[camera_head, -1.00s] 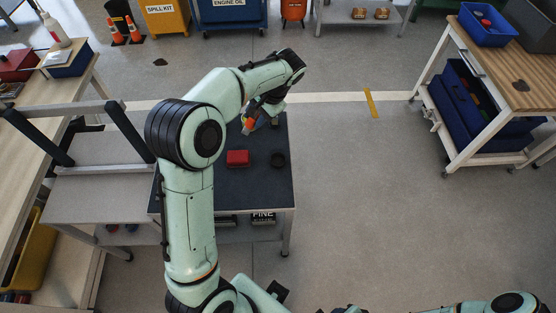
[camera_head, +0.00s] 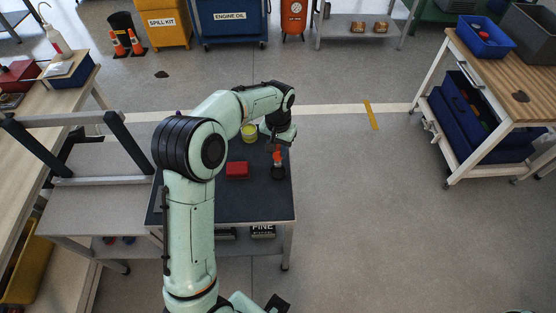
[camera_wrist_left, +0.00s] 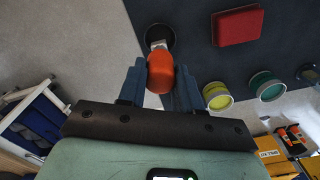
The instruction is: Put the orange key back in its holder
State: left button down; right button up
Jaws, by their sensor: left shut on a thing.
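My left gripper (camera_head: 278,145) is shut on the orange key (camera_wrist_left: 160,73), whose orange handle sits between the two blue-grey fingers in the left wrist view. The key also shows in the head view (camera_head: 277,157), just below the gripper. Its short metal end points at the round black holder (camera_wrist_left: 160,36) on the dark table top. In the head view the holder (camera_head: 278,173) lies right under the key. I cannot tell whether the metal end is in the holder or just above it.
A red block (camera_head: 237,170) lies on the dark table (camera_head: 245,204) left of the holder. A yellow tin (camera_wrist_left: 217,97) and a green tin (camera_wrist_left: 266,87) stand farther along the table. The floor right of the table is clear.

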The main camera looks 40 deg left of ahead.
aim_at(278, 159)
pick_arm(q)
notch_tip(278, 159, down, 6)
jog(key=c, duration=0.8)
grip_release()
notch_tip(278, 159, up, 12)
jog(key=shift+r+p, duration=0.1)
jog(key=shift+p, duration=0.3)
